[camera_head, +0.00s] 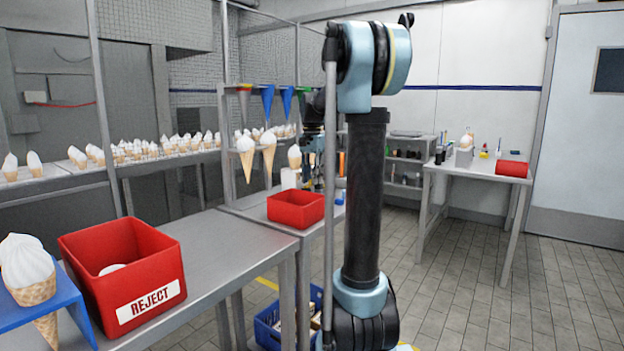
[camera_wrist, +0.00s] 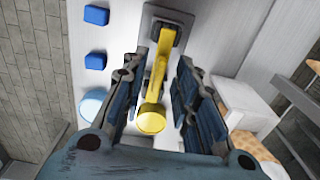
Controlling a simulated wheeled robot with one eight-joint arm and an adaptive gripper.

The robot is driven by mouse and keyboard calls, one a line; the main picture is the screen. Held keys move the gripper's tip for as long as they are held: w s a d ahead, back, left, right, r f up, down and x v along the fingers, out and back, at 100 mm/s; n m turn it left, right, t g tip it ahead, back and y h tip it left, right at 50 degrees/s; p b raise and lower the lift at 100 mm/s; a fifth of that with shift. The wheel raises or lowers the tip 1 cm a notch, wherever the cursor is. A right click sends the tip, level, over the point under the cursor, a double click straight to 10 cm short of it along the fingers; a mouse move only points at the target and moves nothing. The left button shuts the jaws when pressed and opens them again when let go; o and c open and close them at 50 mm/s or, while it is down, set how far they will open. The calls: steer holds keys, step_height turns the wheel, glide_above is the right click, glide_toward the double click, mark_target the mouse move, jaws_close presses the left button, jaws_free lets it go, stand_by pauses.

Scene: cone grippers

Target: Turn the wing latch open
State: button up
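The wing latch (camera_wrist: 157,80) shows in the wrist view as a yellow bar with a rounded near end. It comes from a dark grey square mount (camera_wrist: 179,22) on a pale surface. My gripper (camera_wrist: 158,72) is open, with one finger on each side of the yellow bar. Gaps show between the bar and both fingers, and I see no clear contact. In the head view my gripper (camera_head: 314,143) is small and partly hidden behind my arm. I cannot make out the latch there.
In the wrist view, blue blocks (camera_wrist: 96,61) lie left of the latch and a waffle-patterned piece (camera_wrist: 240,104) lies right. In the head view, a red bin (camera_head: 296,208) stands on the bench near my arm, and a REJECT bin (camera_head: 125,270) stands nearer. The right floor is clear.

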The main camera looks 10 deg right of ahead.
jaws_close()
steer(key=shift+n, duration=0.4)
steer(key=n, duration=0.6)
steer(key=shift+d, duration=0.1)
steer(key=n, duration=0.5)
steer(key=shift+d+n, duration=0.1)
steer(key=shift+n, duration=0.3)
steer(key=n, duration=0.5)
steer(key=shift+d, duration=0.1)
steer(key=shift+n, duration=0.3)
